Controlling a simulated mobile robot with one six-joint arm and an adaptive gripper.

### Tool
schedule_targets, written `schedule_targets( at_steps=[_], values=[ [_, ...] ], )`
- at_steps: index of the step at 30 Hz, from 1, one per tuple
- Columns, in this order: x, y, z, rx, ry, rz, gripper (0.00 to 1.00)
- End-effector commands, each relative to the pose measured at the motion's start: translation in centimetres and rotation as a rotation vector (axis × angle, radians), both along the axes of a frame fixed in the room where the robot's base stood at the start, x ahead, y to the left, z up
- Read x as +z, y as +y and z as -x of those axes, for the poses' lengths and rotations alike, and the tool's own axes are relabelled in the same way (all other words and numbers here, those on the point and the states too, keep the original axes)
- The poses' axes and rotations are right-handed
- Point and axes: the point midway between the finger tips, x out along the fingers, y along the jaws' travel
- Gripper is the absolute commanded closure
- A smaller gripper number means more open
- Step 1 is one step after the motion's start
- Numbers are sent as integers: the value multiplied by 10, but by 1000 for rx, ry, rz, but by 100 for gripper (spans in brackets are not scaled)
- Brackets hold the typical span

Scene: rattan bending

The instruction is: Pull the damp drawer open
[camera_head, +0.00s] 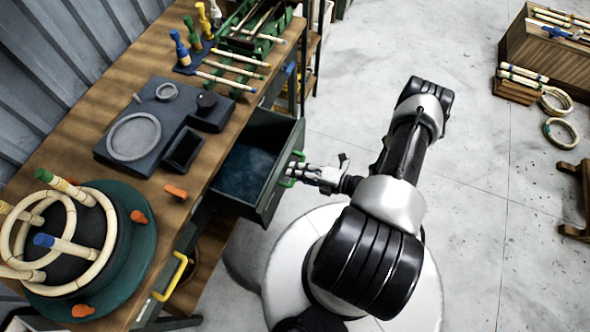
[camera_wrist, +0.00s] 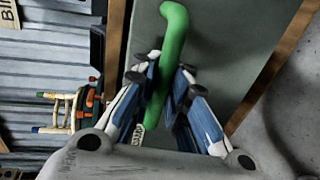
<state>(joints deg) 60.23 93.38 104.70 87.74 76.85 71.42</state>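The damp drawer (camera_head: 273,200) stands pulled out from under the wooden workbench in the head view, with its dark inside showing and looking empty. Its green handle (camera_head: 289,182) is on the front panel. My gripper (camera_head: 298,173) is at this handle, reaching in from the right. In the wrist view the drawer front (camera_wrist: 225,50) fills the middle, and the green handle (camera_wrist: 174,40) runs between the fingers of my gripper (camera_wrist: 166,78). The fingers are closed in on both sides of it. A small label (camera_wrist: 138,133) is partly hidden by a finger.
The workbench (camera_head: 75,140) carries a grey fixture block (camera_head: 120,112), a green round jig (camera_head: 135,250) with rattan rings, and a rack of rods (camera_head: 240,60). A yellow handle (camera_head: 171,278) sticks out below.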

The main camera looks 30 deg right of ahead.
Motion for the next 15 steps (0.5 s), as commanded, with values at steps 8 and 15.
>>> schedule_targets(
  at_steps=[8, 15],
  values=[
    [0, 0, 0, -1, -1, 1, 70],
    [0, 0, 0, -1, 0, 2, 68]
  ],
)
